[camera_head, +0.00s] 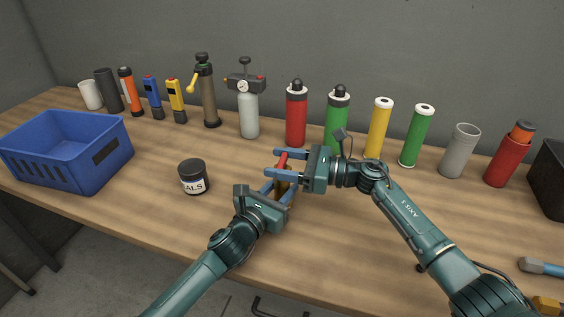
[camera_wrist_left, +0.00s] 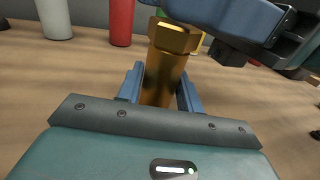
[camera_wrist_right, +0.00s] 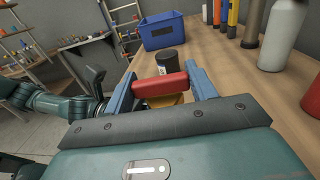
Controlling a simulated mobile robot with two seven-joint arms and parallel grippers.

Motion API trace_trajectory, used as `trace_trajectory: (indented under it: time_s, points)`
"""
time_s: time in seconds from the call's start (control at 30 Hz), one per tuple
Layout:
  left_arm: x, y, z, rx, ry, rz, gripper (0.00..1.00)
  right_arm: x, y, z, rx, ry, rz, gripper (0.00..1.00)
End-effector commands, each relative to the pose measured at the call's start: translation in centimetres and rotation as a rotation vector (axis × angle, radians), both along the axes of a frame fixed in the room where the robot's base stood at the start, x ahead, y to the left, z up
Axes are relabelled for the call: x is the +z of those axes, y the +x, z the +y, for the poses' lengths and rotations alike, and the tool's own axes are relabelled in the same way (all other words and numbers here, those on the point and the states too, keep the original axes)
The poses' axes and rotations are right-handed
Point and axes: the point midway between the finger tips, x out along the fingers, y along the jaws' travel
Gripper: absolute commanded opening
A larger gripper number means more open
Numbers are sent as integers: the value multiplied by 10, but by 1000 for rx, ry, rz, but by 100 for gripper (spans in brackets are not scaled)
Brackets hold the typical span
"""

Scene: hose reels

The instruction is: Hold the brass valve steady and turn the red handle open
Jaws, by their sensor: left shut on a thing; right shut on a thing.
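The brass valve (camera_wrist_left: 166,68) stands upright on the wooden bench, with its hexagonal upper part showing in the left wrist view. My left gripper (camera_head: 279,182) is shut on the valve's body, one blue finger on each side. The red handle (camera_wrist_right: 160,84) sits on top of the valve; a bit of it shows in the head view (camera_head: 283,159). My right gripper (camera_head: 282,163) comes from the right, above my left one, and is shut on the red handle. The handle lies crosswise between its blue fingers. In the head view the grippers hide most of the valve.
A blue crate (camera_head: 105,147) stands at the left and a dark jar labelled "ALS" (camera_head: 193,177) is left of my grippers. Behind stand a grey bottle with a gauge (camera_head: 249,116), a red cylinder (camera_head: 296,117) and several other cylinders. The front middle of the bench is clear.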

Motion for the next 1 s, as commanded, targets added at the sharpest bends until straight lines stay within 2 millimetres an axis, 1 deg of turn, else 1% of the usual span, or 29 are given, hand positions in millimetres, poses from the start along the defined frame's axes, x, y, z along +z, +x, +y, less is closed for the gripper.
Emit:
trace_trajectory:
  time_s: [0.03, 0.07, 0.3, 0.57, 0.67, 0.77, 1.0]
  points:
    - [0, -1, -2, -5, -4, 0, 2, -2, -1, 0, 2, -2, 4, 33]
    - [0, -1, -2, -5, -4, 0, 2, -2, -1, 0, 2, -2, 4, 58]
    - [0, -1, -1, -3, -3, -1, 2, -1, 0, 0, 0, -2, 1, 77]
    - [0, 0, 0, -1, -1, 0, 2, 0, 0, -1, -1, -1, 0, 78]
    - [0, 0, 0, -1, -1, 1, 2, -1, -2, -9, -2, -2, 1, 78]
    - [0, 0, 0, 0, -1, 1, 2, -1, -5, -24, -3, -3, 2, 78]
    - [0, 0, 0, 0, -1, 1, 2, -2, -18, -74, -2, -4, 2, 78]
